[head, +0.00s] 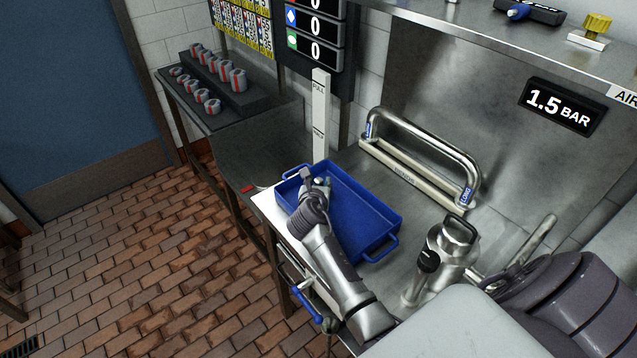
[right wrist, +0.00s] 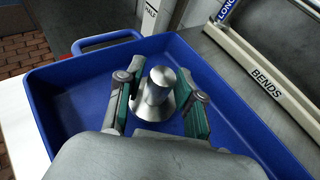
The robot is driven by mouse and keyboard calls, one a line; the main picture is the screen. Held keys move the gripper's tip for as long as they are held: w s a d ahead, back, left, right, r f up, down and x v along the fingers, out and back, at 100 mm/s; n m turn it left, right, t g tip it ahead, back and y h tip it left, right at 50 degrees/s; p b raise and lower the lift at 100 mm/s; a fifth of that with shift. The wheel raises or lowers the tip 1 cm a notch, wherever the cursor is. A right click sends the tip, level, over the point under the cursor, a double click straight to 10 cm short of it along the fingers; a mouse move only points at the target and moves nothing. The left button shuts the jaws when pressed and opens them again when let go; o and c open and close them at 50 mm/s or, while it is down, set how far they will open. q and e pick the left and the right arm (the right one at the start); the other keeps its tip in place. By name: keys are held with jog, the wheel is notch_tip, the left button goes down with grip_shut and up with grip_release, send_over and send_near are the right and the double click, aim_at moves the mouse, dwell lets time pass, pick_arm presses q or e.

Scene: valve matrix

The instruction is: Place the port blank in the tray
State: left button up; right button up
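The port blank (right wrist: 158,92) is a shiny metal piece with a round flange and a narrower knob. In the right wrist view it stands inside the blue tray (right wrist: 75,88), between the fingers of my right gripper (right wrist: 158,108). The green finger pads are apart, with a visible gap on each side of the knob. In the head view my right gripper (head: 317,185) is over the left far part of the tray (head: 360,212), and the blank is mostly hidden there. My left gripper is not in view.
A large bent pipe on a rack marked BENDS (head: 405,178) stands right of the tray. A metal fitting (head: 448,245) stands at the tray's right near side. A white upright post (head: 320,115) rises behind the tray. A rack of red-banded parts (head: 215,75) is at far left.

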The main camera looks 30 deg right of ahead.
jog(key=shift+o, duration=0.5)
jog(key=shift+r, duration=0.1)
jog(key=shift+r, duration=0.2)
jog(key=v, duration=1.2)
jog(key=shift+f, duration=0.1)
